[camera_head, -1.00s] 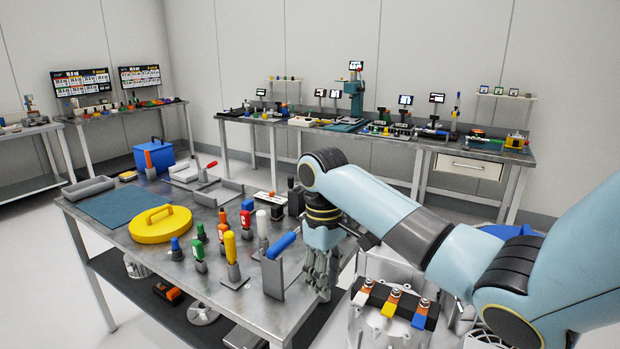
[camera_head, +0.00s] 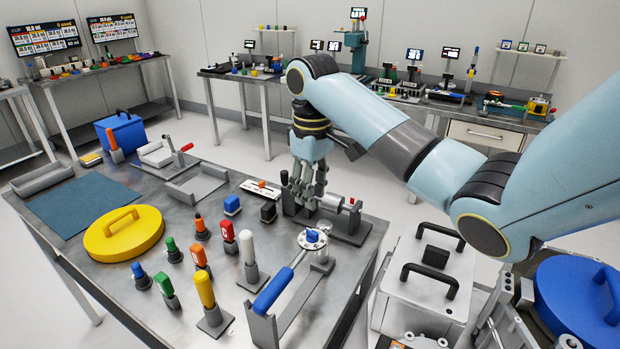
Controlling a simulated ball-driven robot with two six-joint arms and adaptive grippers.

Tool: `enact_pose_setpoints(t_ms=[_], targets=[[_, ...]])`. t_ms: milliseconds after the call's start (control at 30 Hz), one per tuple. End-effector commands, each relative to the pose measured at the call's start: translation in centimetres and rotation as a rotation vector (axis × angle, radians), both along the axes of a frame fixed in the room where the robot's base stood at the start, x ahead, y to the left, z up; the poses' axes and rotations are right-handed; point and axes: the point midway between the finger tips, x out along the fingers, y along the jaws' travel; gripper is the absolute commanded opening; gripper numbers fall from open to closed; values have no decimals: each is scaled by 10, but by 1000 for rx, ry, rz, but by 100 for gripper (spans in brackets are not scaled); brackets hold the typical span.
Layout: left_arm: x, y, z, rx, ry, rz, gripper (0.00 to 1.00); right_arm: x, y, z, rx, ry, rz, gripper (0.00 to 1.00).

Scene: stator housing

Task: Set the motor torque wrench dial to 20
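A wrench with a blue handle (camera_head: 273,291) lies in a grey stand near the table's front right. Its head has a round silver dial with a blue knob (camera_head: 312,236); the scale is too small to read. My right gripper (camera_head: 309,204) points down above the table's right part, behind the dial and apart from it in the picture. Its fingers overlap a small bench fixture (camera_head: 343,217) with a metal cylinder and red end. I cannot tell whether they touch it or how far they are open. My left gripper is not in view.
Several coloured-handled tools, including a yellow one (camera_head: 205,290) and a white one (camera_head: 247,248), stand left of the wrench. A yellow round lid (camera_head: 124,236) lies farther left. A silver box with black handles (camera_head: 425,275) stands right of the table.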

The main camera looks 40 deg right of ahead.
Motion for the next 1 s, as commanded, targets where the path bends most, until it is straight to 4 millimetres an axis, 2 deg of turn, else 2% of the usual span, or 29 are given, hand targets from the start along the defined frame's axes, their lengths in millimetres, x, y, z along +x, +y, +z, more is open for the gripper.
enact_pose_setpoints(t_ms=[200, 367, 467, 733, 1000], targets=[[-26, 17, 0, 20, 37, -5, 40, 0, 1, -10, 2, 1, 0, 28], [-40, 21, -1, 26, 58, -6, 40, -1, 1, -23, 1, 2, 1, 28], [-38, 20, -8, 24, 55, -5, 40, -1, 0, -33, 0, 1, 1, 28], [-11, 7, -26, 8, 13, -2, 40, -1, 0, -55, 0, 1, 0, 28], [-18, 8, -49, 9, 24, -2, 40, 0, 0, -71, 0, 0, 1, 28]])
